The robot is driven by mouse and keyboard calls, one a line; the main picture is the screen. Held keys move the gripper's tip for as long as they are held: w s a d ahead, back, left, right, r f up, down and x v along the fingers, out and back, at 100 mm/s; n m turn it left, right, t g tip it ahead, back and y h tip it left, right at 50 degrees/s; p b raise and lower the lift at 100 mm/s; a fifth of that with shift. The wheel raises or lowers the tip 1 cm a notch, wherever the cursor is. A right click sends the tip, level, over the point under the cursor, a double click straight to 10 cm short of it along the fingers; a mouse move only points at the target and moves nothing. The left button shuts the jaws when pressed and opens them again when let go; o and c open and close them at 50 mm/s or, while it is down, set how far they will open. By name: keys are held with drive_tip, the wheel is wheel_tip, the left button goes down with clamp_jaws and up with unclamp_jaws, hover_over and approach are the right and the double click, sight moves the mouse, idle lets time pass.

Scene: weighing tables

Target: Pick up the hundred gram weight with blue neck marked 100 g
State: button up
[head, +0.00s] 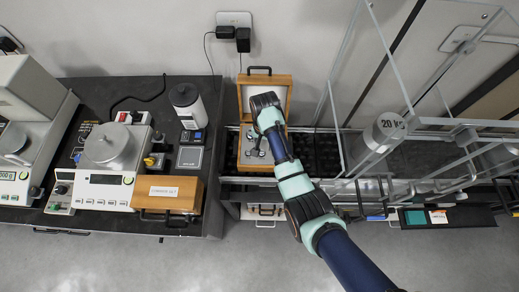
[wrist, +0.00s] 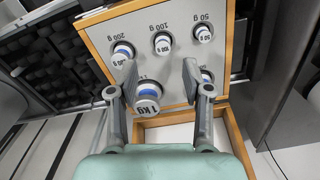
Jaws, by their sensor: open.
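The 100 g weight (wrist: 163,45) with a blue neck stands in the top middle of the grey weight panel in the wrist view, beside the printed label "100 g". My gripper (wrist: 160,75) is open and empty in the wrist view. Its fingers are spread over the panel, with the 100 g weight showing beyond and between the tips, apart from them. The 1 kg weight (wrist: 148,95) shows large between the fingers. In the head view my gripper (head: 256,148) is over the open wooden box (head: 241,163), and I cannot tell the weights apart there.
The 200 g weight (wrist: 123,51) and the 50 g weight (wrist: 203,33) flank the 100 g weight. Another weight (wrist: 206,75) is partly hidden by the right finger. Balances (head: 108,150) stand at left; a metal frame with a 20 kg weight (head: 388,128) stands at right.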

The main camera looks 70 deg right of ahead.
sight(262, 151)
drive_tip(key=f+b, duration=0.1)
drive_tip(key=f, duration=0.4)
drive_tip(key=shift+w+a+f+b, duration=0.15)
drive_tip(key=shift+a+f+b, duration=0.1)
drive_tip(key=shift+b, duration=0.15)
clamp_jaws()
